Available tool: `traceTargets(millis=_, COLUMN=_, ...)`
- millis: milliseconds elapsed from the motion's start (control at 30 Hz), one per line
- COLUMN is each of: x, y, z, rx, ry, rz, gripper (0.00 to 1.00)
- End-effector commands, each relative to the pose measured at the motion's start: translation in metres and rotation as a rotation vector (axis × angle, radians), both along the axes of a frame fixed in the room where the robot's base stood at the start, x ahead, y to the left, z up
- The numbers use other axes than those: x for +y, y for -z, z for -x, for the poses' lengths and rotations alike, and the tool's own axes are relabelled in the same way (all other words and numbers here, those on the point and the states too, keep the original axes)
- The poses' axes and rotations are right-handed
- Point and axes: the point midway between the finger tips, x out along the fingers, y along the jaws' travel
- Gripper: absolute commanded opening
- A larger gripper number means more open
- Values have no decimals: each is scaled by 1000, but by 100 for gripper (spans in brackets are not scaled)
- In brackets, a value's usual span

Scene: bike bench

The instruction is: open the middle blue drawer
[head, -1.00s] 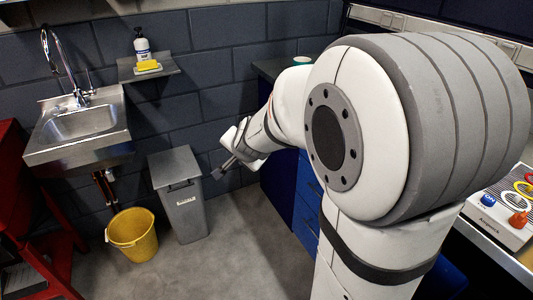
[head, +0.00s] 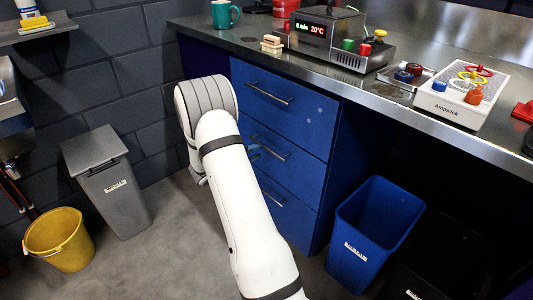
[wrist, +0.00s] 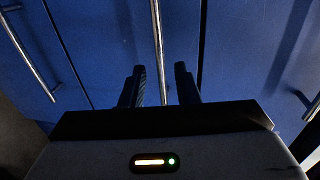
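The middle blue drawer (head: 298,166) is in the cabinet under the bench, between an upper and a lower blue drawer. It looks shut, its front flush with the others. Its bar handle (head: 272,147) shows in the head view, partly behind my arm. In the wrist view a silver handle (wrist: 157,40) runs down the middle between my fingers, in line with the gap. My gripper (wrist: 161,78) is open, with one finger on each side of this handle. I cannot tell how deep the handle sits between them. In the head view my arm hides most of the gripper.
The upper drawer (head: 300,112) and lower drawer (head: 290,215) have similar handles. A blue bin (head: 375,225) stands right of the cabinet. A grey bin (head: 118,200) and a yellow bucket (head: 60,240) stand left. Some floor is clear between them.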

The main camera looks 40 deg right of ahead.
Motion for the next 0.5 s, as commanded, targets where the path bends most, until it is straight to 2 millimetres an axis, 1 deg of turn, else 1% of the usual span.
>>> traceTargets(millis=33, x=-10, y=4, z=0, rx=0, ry=3, rz=0, gripper=28)
traceTargets(millis=100, x=-21, y=6, z=-1, rx=0, ry=2, rz=0, gripper=28)
traceTargets(millis=300, x=-48, y=11, z=-3, rx=2, ry=1, rz=-1, gripper=28)
traceTargets(millis=500, x=-58, y=11, z=-5, rx=1, ry=-3, rz=-1, gripper=28)
